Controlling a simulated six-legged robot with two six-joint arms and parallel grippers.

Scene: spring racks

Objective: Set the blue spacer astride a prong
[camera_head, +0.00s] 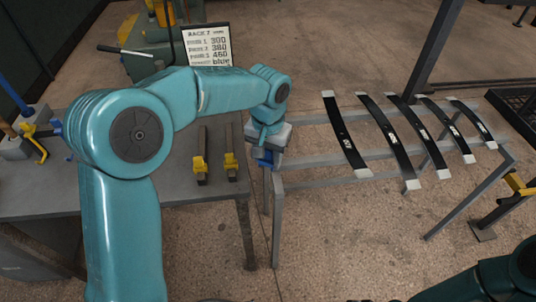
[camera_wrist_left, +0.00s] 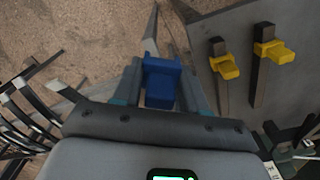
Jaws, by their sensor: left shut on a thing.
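My left gripper (camera_head: 267,160) hangs over the gap between the grey bench and the spring rack. It is shut on the blue spacer (camera_head: 265,163), a small block mostly hidden by the gripper in the head view. In the left wrist view the blue spacer (camera_wrist_left: 162,82) sits between the two fingers of my left gripper (camera_wrist_left: 163,92). A pale, narrow bar (camera_wrist_left: 151,35) shows just beyond the spacer there; I cannot tell whether it is a prong or whether they touch. Only part of my right arm shows at the lower right; its gripper is out of view.
Several black springs with pale tips, one of them here (camera_head: 345,135), lie across the grey rack (camera_head: 325,178). Two dark bars with yellow pieces (camera_head: 200,164) lie on the bench (camera_head: 217,190). A sign (camera_head: 207,46) stands behind. Open floor lies in front of the rack.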

